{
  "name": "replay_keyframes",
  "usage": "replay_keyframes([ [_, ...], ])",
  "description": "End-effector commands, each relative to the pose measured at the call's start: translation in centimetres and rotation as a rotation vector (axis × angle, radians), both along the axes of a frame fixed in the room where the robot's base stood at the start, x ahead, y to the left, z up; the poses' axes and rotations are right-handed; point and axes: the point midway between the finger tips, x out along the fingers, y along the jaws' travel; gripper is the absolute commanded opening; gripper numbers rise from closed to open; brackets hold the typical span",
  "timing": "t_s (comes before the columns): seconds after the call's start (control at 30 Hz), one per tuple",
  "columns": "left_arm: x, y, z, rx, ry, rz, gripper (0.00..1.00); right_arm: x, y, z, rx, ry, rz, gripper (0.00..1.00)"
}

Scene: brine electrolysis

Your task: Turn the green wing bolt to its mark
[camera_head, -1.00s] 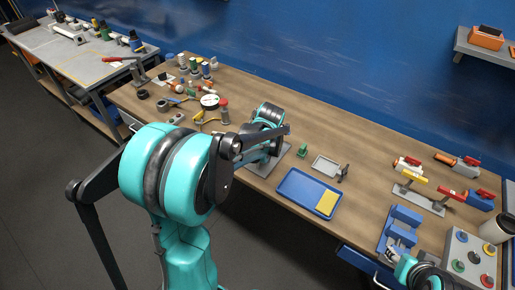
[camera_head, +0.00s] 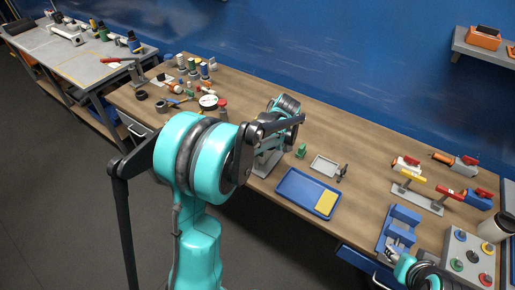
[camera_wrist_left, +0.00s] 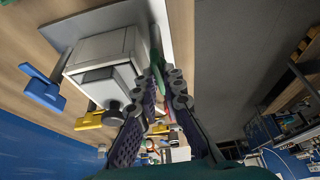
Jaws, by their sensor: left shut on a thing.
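In the left wrist view, a grey block (camera_wrist_left: 102,48) on a pale plate (camera_wrist_left: 75,27) carries coloured wing bolts. The green wing bolt (camera_wrist_left: 156,56) is at the block's right side, a blue one (camera_wrist_left: 41,90) at its left and a yellow one (camera_wrist_left: 90,121) below. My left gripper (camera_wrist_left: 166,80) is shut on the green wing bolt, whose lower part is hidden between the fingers.
A blue tray (camera_head: 290,190) with a yellow pad (camera_head: 327,202), a small green object (camera_head: 302,151) and a grey tray (camera_head: 324,166) lie right of my left arm. A button box (camera_head: 455,262) and clamps stand at the right. Tools crowd the bench's left end.

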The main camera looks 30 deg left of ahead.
Motion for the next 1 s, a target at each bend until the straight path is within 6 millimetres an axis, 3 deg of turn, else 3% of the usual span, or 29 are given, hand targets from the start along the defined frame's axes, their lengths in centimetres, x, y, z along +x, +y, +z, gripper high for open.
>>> replay_keyframes([
  [0.47, 0.0, 0.0, 0.0, -0.001, 0.000, 0.012, 0.00, 0.0, 0.0, 0.0, 0.000, 0.000, 0.000, 0.40],
  [0.5, 0.0, 0.0, 0.0, -0.001, 0.000, 0.012, 0.19, 0.0, 0.0, 0.0, 0.000, 0.000, 0.000, 0.40],
  [0.57, 0.0, 0.0, 0.0, -0.001, 0.000, 0.012, 0.29, 0.0, 0.0, 0.0, 0.000, 0.000, 0.000, 0.40],
  [0.87, 0.0, -0.1, 0.1, 0.000, 0.000, 0.011, 0.29, 0.0, 0.0, 0.0, 0.000, 0.000, 0.000, 0.40],
  [1.0, 0.0, -0.6, 1.3, 0.000, 0.000, 0.010, 0.29, 0.0, 0.0, 0.0, 0.000, 0.000, 0.000, 0.40],
])
